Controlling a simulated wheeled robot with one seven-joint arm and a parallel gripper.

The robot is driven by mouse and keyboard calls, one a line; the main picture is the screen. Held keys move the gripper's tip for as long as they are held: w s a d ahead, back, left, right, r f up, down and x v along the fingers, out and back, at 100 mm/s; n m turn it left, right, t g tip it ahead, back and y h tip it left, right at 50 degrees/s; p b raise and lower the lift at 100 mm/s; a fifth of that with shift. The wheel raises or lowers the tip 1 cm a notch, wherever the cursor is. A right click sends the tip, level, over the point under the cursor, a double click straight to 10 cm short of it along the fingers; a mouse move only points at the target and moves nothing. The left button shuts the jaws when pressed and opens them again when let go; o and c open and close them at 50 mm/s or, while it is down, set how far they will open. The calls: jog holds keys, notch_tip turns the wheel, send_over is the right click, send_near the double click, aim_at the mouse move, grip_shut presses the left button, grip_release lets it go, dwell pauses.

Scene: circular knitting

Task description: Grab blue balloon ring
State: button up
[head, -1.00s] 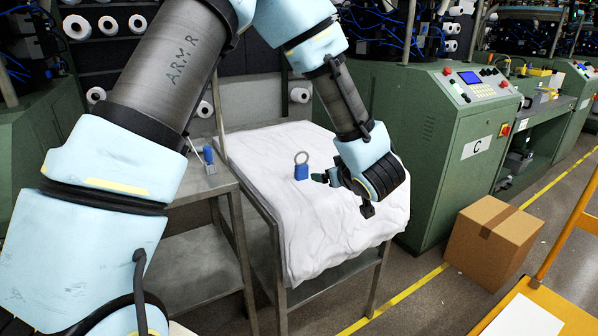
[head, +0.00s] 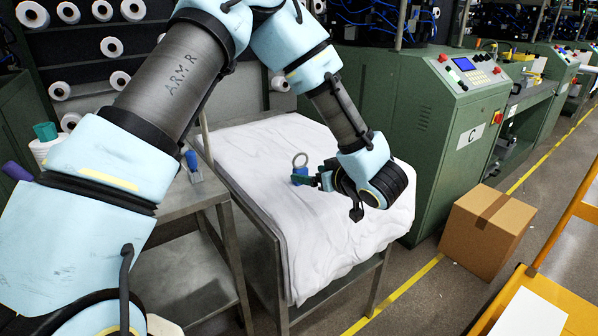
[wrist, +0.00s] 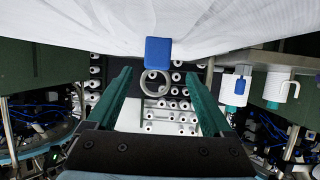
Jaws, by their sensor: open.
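The blue balloon ring is a blue block with a pale grey ring on top, standing on the white cloth. In the head view its ring (head: 300,160) shows above the block, which is partly hidden by my gripper's fingers. My gripper (head: 312,180) is low over the cloth, pointing left at the block. In the wrist view, which looks upside down, the blue block (wrist: 158,51) and its ring lie ahead in line with the gap between my green fingers (wrist: 158,77). The fingers are apart and nothing is held. Whether the block is between the tips is unclear.
The white cloth (head: 255,160) covers a metal table. A green machine (head: 415,130) stands behind right. A cardboard box (head: 480,245) sits on the floor.

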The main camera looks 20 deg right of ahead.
aim_at(303, 171)
jog(key=shift+d+p+x, duration=0.2)
jog(key=shift+p+x, duration=0.75)
jog(key=shift+x, duration=2.3)
jog(key=shift+r, duration=0.1)
grip_shut()
